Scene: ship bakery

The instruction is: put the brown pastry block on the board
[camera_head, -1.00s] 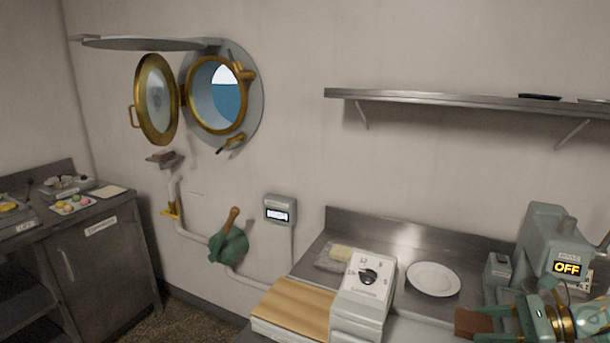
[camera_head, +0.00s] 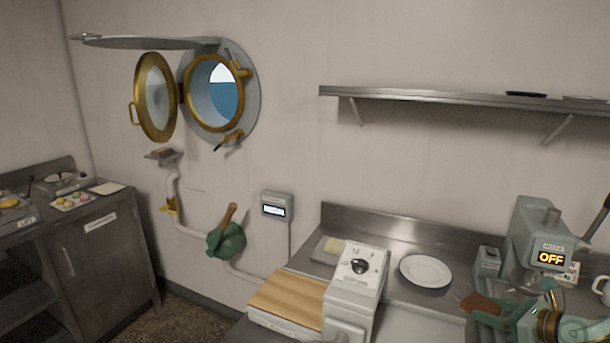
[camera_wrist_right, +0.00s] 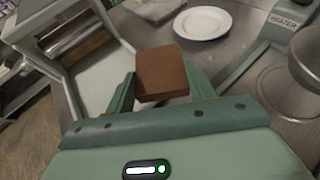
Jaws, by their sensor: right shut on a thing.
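The brown pastry block (camera_head: 478,303) is held at the lower right of the head view. It also shows in the right wrist view (camera_wrist_right: 162,72), between the two green fingers. My right gripper (camera_head: 490,310) is shut on it and holds it up over the counter, in front of the mixer-like machine. The wooden board (camera_head: 288,301) is a pale slatted surface at the bottom centre, beside a white dial unit, left of the gripper and apart from it. Its top looks bare. My left gripper is not in view.
The white dial unit (camera_head: 355,283) stands between the board and my right gripper. A white plate (camera_head: 425,271) lies on the counter behind. A grey-green machine (camera_head: 535,245) with an "OFF" display stands at the right. A metal shelf (camera_head: 450,98) runs along the wall above.

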